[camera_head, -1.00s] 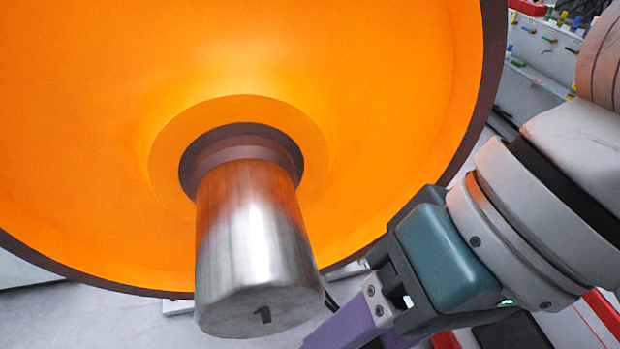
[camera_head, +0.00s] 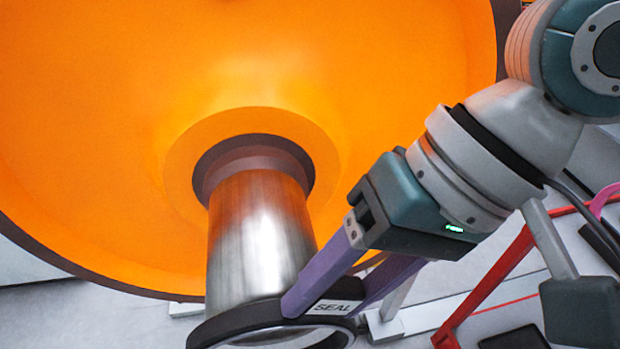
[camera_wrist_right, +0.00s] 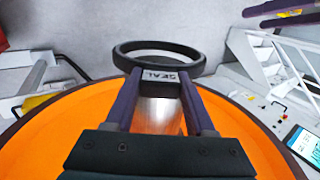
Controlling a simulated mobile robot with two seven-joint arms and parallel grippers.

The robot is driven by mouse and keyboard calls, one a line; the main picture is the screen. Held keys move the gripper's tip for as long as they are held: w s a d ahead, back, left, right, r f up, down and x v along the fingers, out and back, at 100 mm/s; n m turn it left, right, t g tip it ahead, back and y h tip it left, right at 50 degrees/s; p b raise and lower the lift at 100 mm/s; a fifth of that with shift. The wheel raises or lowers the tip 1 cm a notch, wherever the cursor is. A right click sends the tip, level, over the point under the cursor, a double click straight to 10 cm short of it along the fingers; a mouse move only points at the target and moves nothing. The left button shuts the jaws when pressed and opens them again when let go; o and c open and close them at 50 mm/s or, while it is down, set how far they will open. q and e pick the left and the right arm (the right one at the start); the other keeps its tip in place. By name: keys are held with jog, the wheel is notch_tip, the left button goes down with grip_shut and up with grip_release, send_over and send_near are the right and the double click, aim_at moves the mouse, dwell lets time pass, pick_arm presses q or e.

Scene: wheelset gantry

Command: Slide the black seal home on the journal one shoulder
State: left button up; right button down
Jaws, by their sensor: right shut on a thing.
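The bare steel journal (camera_head: 258,240) sticks out of the orange wheel (camera_head: 90,130) toward me, with a dark brown shoulder (camera_head: 253,160) at its root. My right gripper (camera_head: 333,300) is shut on the rim of the black seal (camera_head: 235,321), a ring with a white "SEAL" label. The seal overlaps the journal's near end in the head view, and the bottom edge cuts it off. In the right wrist view, the seal (camera_wrist_right: 196,67) sits beyond the fingertips (camera_wrist_right: 160,78), with pale floor through its hole and the journal (camera_wrist_right: 158,115) below. My left gripper is not in view.
A red frame (camera_head: 492,288) stands on the floor at the lower right of the head view. The wheel rim is close behind my right gripper. The right wrist view shows white steps (camera_wrist_right: 265,57) and a tablet (camera_wrist_right: 304,144) at the right.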

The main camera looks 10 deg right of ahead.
jog(key=shift+w, duration=0.25)
dwell(0.5)
jog(key=shift+r, duration=0.1)
jog(key=shift+p, duration=0.55)
jog(key=shift+p, duration=0.3)
dwell(0.4)
dwell(0.4)
